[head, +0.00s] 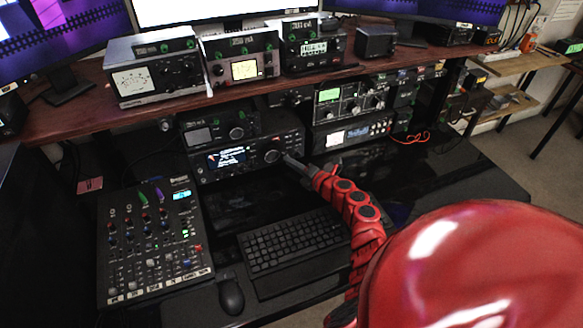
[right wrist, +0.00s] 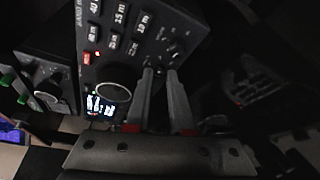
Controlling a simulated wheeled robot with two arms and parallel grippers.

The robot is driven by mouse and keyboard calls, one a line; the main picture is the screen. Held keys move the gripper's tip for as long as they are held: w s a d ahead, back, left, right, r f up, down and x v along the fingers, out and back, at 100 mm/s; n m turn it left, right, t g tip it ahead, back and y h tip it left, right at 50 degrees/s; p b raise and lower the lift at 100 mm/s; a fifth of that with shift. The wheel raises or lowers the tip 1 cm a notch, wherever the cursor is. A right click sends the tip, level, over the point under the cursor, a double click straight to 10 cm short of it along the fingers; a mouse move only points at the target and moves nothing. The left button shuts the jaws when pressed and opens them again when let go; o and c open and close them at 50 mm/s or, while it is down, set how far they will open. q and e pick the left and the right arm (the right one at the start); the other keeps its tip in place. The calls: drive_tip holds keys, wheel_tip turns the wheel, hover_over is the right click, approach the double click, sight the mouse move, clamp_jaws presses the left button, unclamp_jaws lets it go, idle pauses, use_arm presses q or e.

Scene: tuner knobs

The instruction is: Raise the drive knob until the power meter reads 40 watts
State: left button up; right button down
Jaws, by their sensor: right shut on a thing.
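My right gripper (head: 287,159) reaches in from the right to the front of a black radio (head: 222,176), just right of its large tuning dial (head: 272,156). In the right wrist view, my right gripper (right wrist: 160,73) is shut on a small dark knob (right wrist: 160,71) beside the large dial (right wrist: 113,93). The fingers hide most of this knob, and its label cannot be read. An analog meter (head: 137,82) and a yellow-lit meter (head: 244,70) are on units on the shelf. I cannot tell which is the power meter, and no watt reading is legible. My left gripper is not in view.
A mixer (head: 150,245) stands at the left of the desk. A keyboard (head: 292,240) and a mouse (head: 231,296) lie in front of the radio. More radio units (head: 352,105) stand to the right, under the wooden shelf (head: 60,122).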

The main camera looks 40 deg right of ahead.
drive_tip(key=shift+f+m+b, duration=0.15)
drive_tip(key=shift+m+b, duration=0.2)
drive_tip(key=shift+m, duration=0.15)
drive_tip(key=shift+t, duration=0.3)
drive_tip(key=c, duration=0.8)
unclamp_jaws()
drive_tip(key=s+d, duration=0.1)
drive_tip(key=s, duration=0.4)
drive_tip(key=s+r+b, duration=0.1)
drive_tip(key=s, duration=0.5)
drive_tip(key=s+d, duration=0.1)
drive_tip(key=s, duration=0.5)
drive_tip(key=shift+s+d+r+b, duration=0.1)
drive_tip(key=shift+d+r+b, duration=0.2)
drive_tip(key=shift+b, duration=0.1)
